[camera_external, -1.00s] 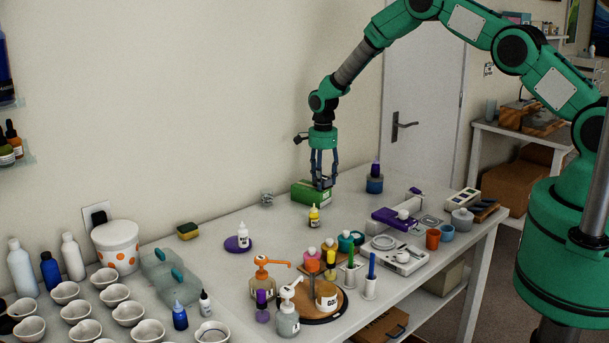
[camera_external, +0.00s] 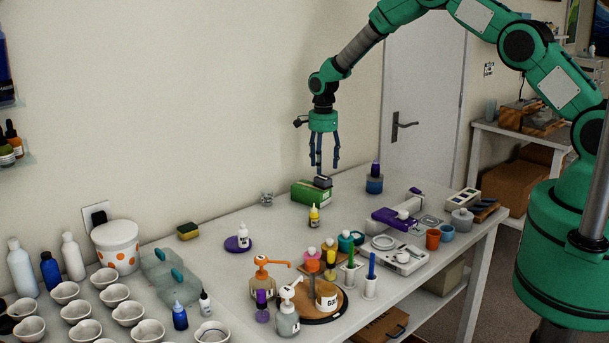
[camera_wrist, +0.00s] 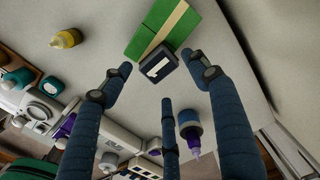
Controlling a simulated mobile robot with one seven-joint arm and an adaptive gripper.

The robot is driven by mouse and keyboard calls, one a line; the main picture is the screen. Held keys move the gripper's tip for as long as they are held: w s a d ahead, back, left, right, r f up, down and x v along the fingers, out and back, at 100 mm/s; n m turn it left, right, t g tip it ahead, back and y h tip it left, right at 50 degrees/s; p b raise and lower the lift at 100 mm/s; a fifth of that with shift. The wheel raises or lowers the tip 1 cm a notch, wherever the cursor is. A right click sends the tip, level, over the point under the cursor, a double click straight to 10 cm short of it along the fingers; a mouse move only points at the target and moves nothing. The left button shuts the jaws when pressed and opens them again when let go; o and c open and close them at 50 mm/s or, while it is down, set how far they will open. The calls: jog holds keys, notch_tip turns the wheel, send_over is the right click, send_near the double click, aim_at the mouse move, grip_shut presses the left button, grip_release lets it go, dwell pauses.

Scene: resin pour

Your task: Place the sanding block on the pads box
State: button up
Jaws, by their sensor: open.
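The green pads box (camera_external: 306,194) lies on the table below my gripper; it shows with a pale stripe in the wrist view (camera_wrist: 150,40). The sanding block (camera_external: 323,181), dark with a white mark on its top in the wrist view (camera_wrist: 157,68), rests on the right end of the pads box, by its edge. My gripper (camera_external: 325,167) is open above the block, with its fingers spread and clear of it.
A yellow bottle (camera_external: 314,216) stands in front of the box. A blue jar with a purple top (camera_external: 375,180) stands to its right. A small clear item (camera_external: 267,199) is to its left. Several pump bottles and pots crowd the front of the table.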

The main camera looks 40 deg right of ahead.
notch_tip(320, 180, up, 6)
jog(key=shift+r+b, duration=0.2)
jog(key=shift+b, duration=0.2)
dwell(0.6)
notch_tip(320, 180, up, 19)
jog(key=n+t, duration=0.1)
jog(key=n, duration=0.3)
send_over(322, 177)
jog(key=s+d, duration=0.2)
jog(key=s, duration=0.7)
jog(key=s+d+r+n+t, duration=0.2)
jog(key=s+r+n, duration=0.2)
jog(key=s+r, duration=0.9)
jog(key=s+d+r+n+t, duration=0.1)
jog(key=s+r+n, duration=0.25)
jog(key=s, duration=0.55)
jog(key=s+d+r+n, duration=0.15)
jog(key=s+r, duration=0.25)
jog(key=s, duration=0.6)
jog(key=s+f+n+t, duration=0.1)
jog(key=s+n, duration=0.4)
jog(key=s, duration=1)
jog(key=shift+s+f+t, duration=0.3)
jog(key=shift+s+f, duration=0.05)
jog(key=shift+f, duration=0.5)
